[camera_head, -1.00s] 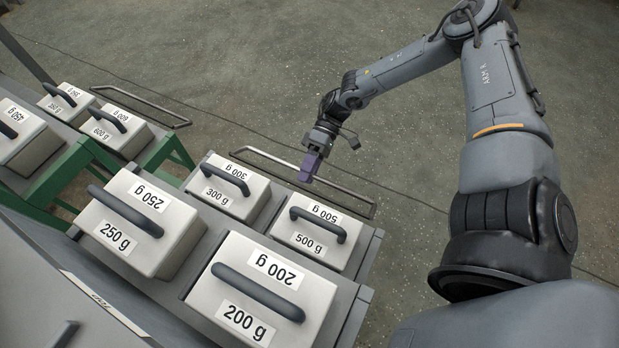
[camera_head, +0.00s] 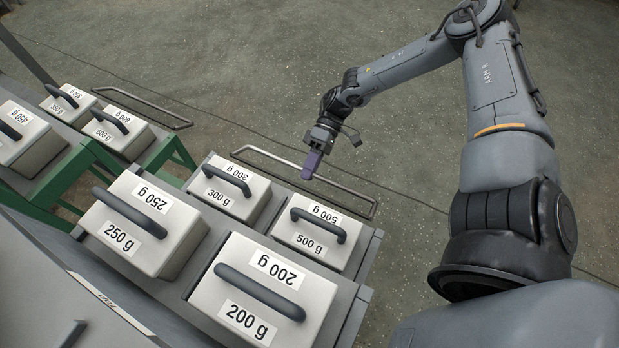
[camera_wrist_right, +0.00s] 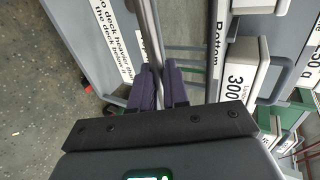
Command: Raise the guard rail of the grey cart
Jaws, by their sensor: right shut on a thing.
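The grey cart (camera_head: 352,318) stands at the lower middle of the head view with weight boxes on its deck. Its guard rail (camera_head: 345,189) is a thin metal bar along the far edge of that deck. My right gripper (camera_head: 311,166) is at the middle of the rail, its purple fingers shut on the bar. In the right wrist view the rail (camera_wrist_right: 152,35) runs in between the two purple fingers (camera_wrist_right: 159,86). My left gripper is not in view.
The deck holds boxes marked 300 g (camera_head: 228,190), 500 g (camera_head: 312,242), 250 g (camera_head: 148,232) and 200 g (camera_head: 262,292). A green-framed cart (camera_head: 80,160) with more boxes and its own rail (camera_head: 145,105) stands at left. The floor beyond the rails is clear.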

